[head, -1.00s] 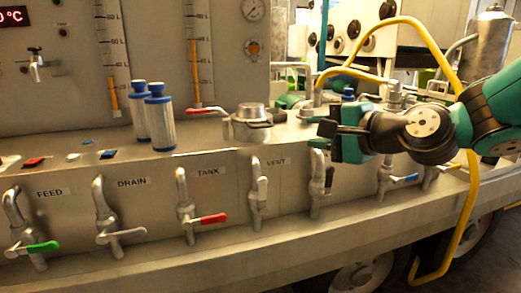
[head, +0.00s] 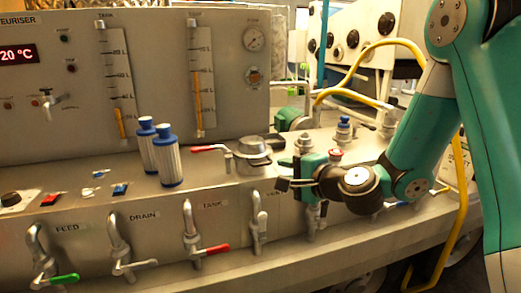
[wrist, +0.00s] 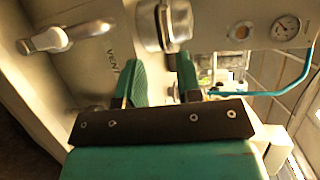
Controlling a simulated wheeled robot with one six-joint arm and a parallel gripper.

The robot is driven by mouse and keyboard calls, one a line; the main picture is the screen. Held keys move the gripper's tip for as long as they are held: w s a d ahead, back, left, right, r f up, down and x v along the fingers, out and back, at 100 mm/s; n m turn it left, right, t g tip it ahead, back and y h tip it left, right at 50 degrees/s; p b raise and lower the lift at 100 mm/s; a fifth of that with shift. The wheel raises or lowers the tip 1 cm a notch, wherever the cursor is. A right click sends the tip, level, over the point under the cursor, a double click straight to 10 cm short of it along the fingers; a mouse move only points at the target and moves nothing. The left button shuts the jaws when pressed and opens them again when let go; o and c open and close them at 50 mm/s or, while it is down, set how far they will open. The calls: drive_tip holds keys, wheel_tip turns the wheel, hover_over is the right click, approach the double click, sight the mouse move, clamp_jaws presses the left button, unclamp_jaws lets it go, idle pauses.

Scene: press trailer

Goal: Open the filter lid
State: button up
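The filter housing with its round metal lid (head: 253,145) sits on the bench top in the middle of the head view. The lid looks closed, with a clamp-like part at its right side. In the wrist view the round housing (wrist: 150,25) is at the top, with a short dark handle or latch on its near side. My gripper (head: 284,184) is just right of and in front of the housing, apart from it. In the wrist view its two green fingers (wrist: 160,78) are spread with an empty gap, pointing towards the housing.
A red lever (head: 208,149) lies left of the housing. Two blue-capped filter cartridges (head: 166,160) stand further left. Several taps line the front panel, including the vent tap (head: 258,222). A yellow hose (head: 385,45) arches behind my arm.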

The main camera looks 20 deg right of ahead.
sight(262, 165)
drive_tip(key=p+x, duration=0.4)
drive_tip(key=x, duration=0.5)
drive_tip(key=shift+w+a+f, duration=0.1)
drive_tip(key=shift+w+a, duration=0.1)
drive_tip(key=shift+w, duration=0.05)
clamp_jaws()
